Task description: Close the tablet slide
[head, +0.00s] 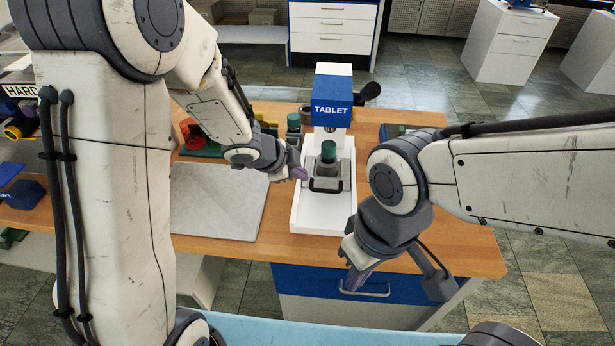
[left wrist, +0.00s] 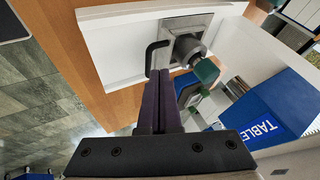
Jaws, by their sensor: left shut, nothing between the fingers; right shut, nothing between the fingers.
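The tablet press has a blue and white head (head: 333,92) labelled TABLET, above the back of a white tray base (head: 323,221). Its grey metal slide (head: 327,173) sits in the tray, in front of the head, with a green knob (head: 328,151) on top and a black handle (head: 325,186) at its front. In the left wrist view the handle (left wrist: 151,59) and green knob (left wrist: 207,71) lie just beyond my fingertips. My left gripper (head: 301,174) is shut and empty at the slide's left side; whether it touches is unclear. My right gripper (head: 352,279) is shut and empty, near the table's front edge.
A grey flat plate (head: 217,200) lies on the wooden table (head: 420,240), left of the tray. Red and green items (head: 192,134) stand behind it. The tray has raised white side walls. A blue drawer (head: 372,285) with a handle is below the tabletop.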

